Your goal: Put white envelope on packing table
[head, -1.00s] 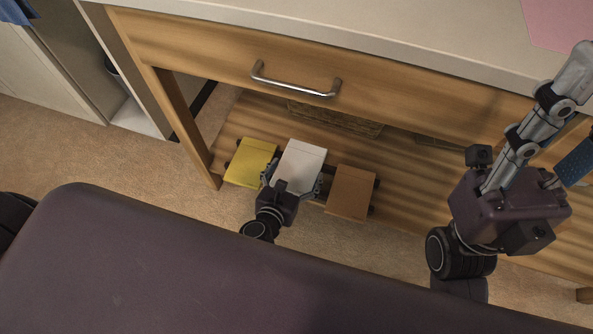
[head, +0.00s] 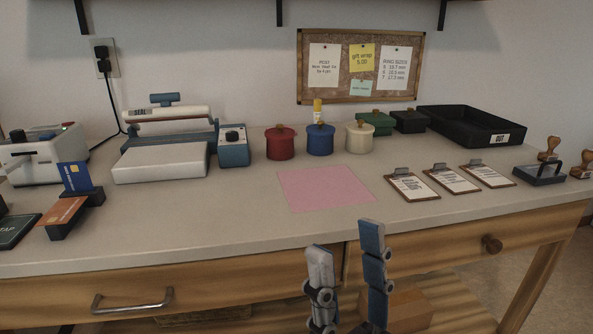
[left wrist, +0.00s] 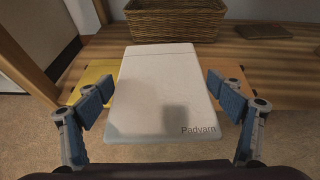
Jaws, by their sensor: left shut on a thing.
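The head view does not show the envelope or my left gripper. The packing table's pale top (head: 240,215) spans the head view, above wooden drawers. My right gripper (head: 346,255) is in front of the drawers, fingers upward and apart, with nothing between them.
A pink sheet (head: 325,189) lies mid-table, with bare top around it. Behind stand a sealer (head: 160,162) and red (head: 280,145), blue and cream pots. Clipboards (head: 413,187) and a black tray (head: 470,126) are at right. A yellow envelope (left wrist: 92,74) and basket (left wrist: 175,20) are below.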

